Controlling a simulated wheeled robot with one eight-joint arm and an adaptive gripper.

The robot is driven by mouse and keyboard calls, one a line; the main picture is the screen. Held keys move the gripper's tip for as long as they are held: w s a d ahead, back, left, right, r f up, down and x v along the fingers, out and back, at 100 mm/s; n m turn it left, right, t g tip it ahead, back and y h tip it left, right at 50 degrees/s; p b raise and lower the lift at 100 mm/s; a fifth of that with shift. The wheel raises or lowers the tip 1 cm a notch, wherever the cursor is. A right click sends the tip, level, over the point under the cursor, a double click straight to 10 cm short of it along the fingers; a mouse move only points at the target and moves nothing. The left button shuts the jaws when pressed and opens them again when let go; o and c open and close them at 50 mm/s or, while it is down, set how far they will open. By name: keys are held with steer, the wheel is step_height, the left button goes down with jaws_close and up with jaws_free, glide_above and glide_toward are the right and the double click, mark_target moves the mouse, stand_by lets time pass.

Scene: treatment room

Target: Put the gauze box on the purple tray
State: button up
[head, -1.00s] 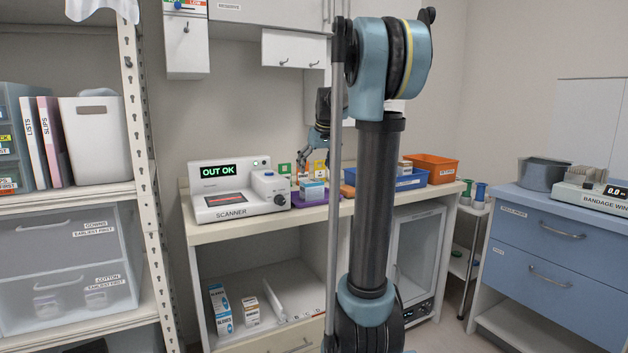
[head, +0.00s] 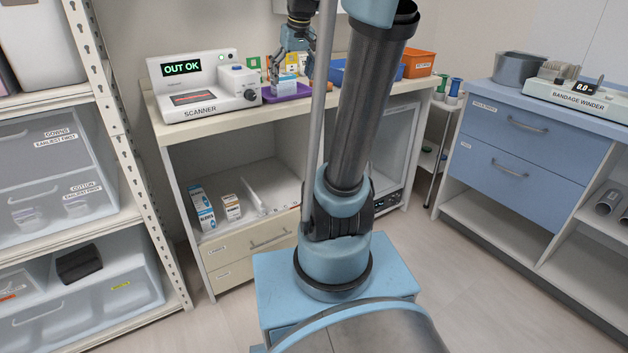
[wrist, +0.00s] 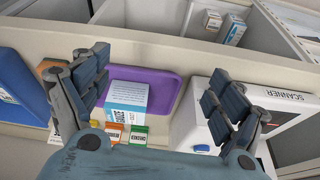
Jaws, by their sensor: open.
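The gauze box (wrist: 127,97), white with a blue printed side, stands on the purple tray (wrist: 163,82) in the wrist view; its print is too small to read. In the head view the box (head: 287,84) also shows on the tray (head: 297,94), on the counter right of the scanner. My gripper (wrist: 160,85) is open, its fingers spread apart to the left and right above the box, with nothing between the pads. In the head view my gripper (head: 291,62) hangs over the tray, and my arm partly blocks the area to its right.
The scanner (head: 203,86) stands left of the tray. A blue bin (head: 338,73) and an orange bin (head: 419,64) stand to the right. Small orange and green labelled items (wrist: 138,134) sit close beside the box. Other boxes (head: 202,208) are on the lower shelf.

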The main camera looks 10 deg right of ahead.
steer(key=s+f+m+g+h, duration=0.1)
steer(key=s+f+m, duration=0.1)
steer(key=s+f, duration=2.1)
steer(key=s, duration=0.3)
steer(key=shift+s+d+f, duration=0.35)
